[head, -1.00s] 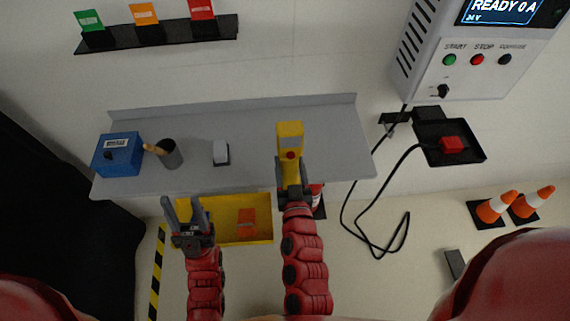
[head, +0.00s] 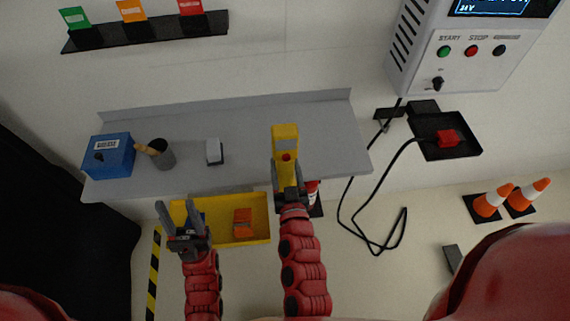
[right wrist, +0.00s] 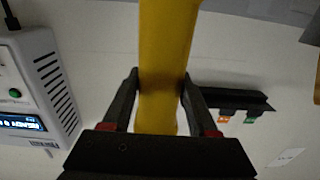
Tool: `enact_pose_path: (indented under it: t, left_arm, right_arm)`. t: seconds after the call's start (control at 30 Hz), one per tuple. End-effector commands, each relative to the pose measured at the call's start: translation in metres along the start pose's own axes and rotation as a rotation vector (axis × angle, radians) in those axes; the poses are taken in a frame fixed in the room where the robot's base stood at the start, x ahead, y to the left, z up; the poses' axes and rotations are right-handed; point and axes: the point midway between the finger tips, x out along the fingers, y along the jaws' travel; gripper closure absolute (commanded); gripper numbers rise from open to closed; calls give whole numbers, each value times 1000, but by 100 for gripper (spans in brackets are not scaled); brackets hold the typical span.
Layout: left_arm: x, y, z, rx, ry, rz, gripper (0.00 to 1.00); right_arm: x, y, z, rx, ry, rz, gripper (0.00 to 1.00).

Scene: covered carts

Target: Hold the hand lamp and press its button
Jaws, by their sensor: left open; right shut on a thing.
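In the right wrist view the lamp's yellow body (right wrist: 166,65) stands between the fingers of the right gripper (right wrist: 158,95). My left gripper (head: 181,215) is open and empty, lower left of the lamp and apart from it, in front of the yellow bin.
The grey shelf (head: 245,142) bears a blue box (head: 108,157), a cup (head: 162,154) and a small white-grey block (head: 214,151). A yellow bin (head: 262,218) with an orange item (head: 243,222) is below. A white control cabinet (head: 455,70), a cable and traffic cones (head: 488,203) are at right.

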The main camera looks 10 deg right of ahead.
Motion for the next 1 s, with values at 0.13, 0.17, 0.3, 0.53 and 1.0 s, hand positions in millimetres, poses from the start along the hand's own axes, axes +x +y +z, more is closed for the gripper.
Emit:
enact_pose_path:
  t: [0.13,0.17,0.3,0.53,1.0]
  left_arm:
    - [-8,0,1,0,0,0,50]
    - [-9,0,2,0,0,0,50]
    - [-14,1,2,0,0,0,50]
    - [-20,1,3,0,0,0,50]
    - [-19,1,3,0,0,0,50]
  right_arm:
    - [0,1,9,1,2,2,100]
    - [0,1,11,1,2,1,100]
    - [0,0,18,1,2,1,100]
    - [0,0,27,1,1,1,100]
    - [0,0,29,2,1,1,100]
